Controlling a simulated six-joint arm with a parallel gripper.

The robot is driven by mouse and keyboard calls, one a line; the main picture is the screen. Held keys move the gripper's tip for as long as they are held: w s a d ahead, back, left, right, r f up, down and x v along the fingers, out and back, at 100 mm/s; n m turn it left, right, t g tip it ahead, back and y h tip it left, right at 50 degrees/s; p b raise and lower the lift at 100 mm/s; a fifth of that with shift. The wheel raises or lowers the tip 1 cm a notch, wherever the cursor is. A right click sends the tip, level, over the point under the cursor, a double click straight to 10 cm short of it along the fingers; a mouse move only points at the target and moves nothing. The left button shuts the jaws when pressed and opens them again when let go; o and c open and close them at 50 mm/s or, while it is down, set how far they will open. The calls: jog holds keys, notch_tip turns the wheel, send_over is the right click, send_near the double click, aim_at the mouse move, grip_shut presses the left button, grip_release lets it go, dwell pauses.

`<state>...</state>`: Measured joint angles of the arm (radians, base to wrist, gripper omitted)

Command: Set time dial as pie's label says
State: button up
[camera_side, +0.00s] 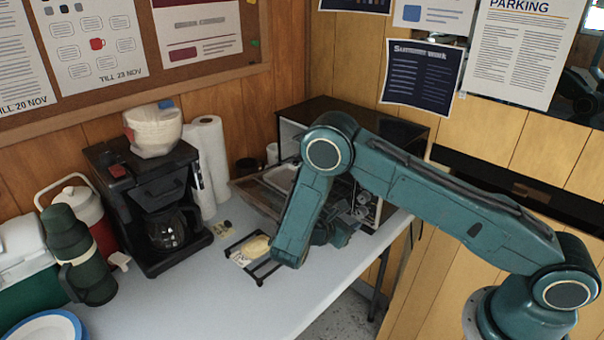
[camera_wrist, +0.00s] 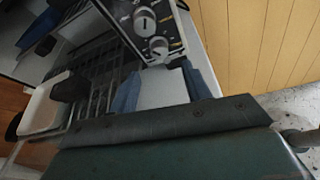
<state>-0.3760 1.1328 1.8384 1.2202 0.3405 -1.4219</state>
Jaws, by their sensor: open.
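The oven (camera_side: 410,129) stands at the back of the table with its door (camera_side: 262,197) lowered. In the wrist view its control panel shows at the top, with an upper dial (camera_wrist: 145,20) and a lower dial (camera_wrist: 160,48). I cannot read which is the time dial. A pale yellow item, probably the pie (camera_side: 256,246), rests on a black wire rack in front; a small pale label (camera_side: 240,259) lies beside it, too small to read. My gripper (camera_side: 340,232) is open before the panel. Its blue fingers (camera_wrist: 160,75) are apart, just below the lower dial, touching neither dial visibly.
A coffee maker (camera_side: 150,205), paper towel rolls (camera_side: 209,150) and a green flask (camera_side: 86,255) stand to the left. A pale tray (camera_wrist: 42,108) shows near the wire grid in the wrist view. The table's front middle (camera_side: 215,300) is clear.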

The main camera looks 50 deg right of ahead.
aim_at(359, 214)
jog(key=shift+x, duration=3.4)
jog(key=c, duration=1)
